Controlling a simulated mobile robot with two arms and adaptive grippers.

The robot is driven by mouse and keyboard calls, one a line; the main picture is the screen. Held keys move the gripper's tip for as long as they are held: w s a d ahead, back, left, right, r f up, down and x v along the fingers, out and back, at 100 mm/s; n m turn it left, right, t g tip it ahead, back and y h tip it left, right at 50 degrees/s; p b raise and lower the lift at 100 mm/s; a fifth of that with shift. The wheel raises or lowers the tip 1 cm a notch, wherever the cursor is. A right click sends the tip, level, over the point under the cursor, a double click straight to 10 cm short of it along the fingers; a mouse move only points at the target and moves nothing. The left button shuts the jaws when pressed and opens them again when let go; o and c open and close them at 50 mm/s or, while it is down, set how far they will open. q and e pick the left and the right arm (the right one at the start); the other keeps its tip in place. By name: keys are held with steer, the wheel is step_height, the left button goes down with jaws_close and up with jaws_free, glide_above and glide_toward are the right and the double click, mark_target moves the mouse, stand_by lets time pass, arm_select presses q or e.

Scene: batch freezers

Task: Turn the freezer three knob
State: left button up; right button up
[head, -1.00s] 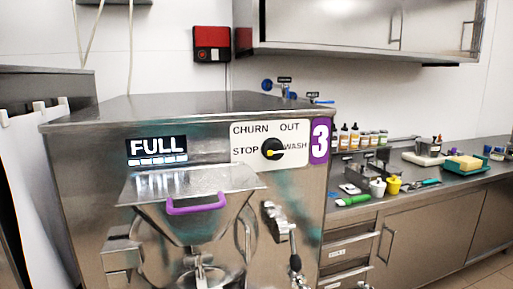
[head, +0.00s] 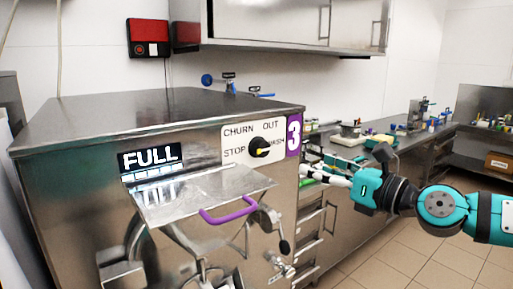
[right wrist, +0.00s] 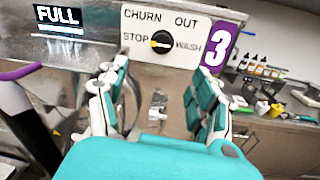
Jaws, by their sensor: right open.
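Freezer three is the steel machine (head: 90,125) with a purple 3 label (head: 293,135) and a lit FULL display (head: 150,157). Its black knob (head: 259,147) with a yellow pointer mark sits on a white plate lettered CHURN, OUT, STOP and WASH. The pointer's exact direction is hard to read. My right gripper (head: 308,176) comes in from the right, below and right of the knob, apart from it. In the right wrist view its fingers (right wrist: 156,78) are spread and empty, with the knob (right wrist: 161,42) beyond and above the gap. My left gripper is not in view.
The hopper lid with a purple handle (head: 229,210) and a black-tipped lever (head: 284,246) stick out below the knob. A counter (head: 365,185) with bottles and tools runs along the right. Wall cabinets (head: 290,22) hang above. Floor (head: 390,265) shows at lower right.

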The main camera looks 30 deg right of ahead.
steer(key=p, duration=0.3)
glide_toward(265, 148)
steer(key=w+p, duration=0.2)
steer(key=p, duration=0.1)
steer(key=w+p, duration=0.3)
steer(key=w+a+p, duration=0.1)
steer(key=w+p, duration=0.2)
steer(key=shift+a+r, duration=0.15)
steer(key=shift+r, duration=0.05)
steer(key=shift+w+a+f+p, duration=0.1)
steer(key=shift+w+p, duration=0.1)
steer(key=shift+w, duration=0.2)
steer(key=shift+w+a+f+p, duration=0.1)
steer(key=shift+w+f+p, duration=0.1)
steer(key=shift+w, duration=0.2)
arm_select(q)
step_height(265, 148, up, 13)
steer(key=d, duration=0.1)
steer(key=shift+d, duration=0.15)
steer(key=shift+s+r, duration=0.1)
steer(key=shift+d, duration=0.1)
arm_select(e)
steer(key=shift+s+r, duration=0.1)
steer(key=c, duration=1.1)
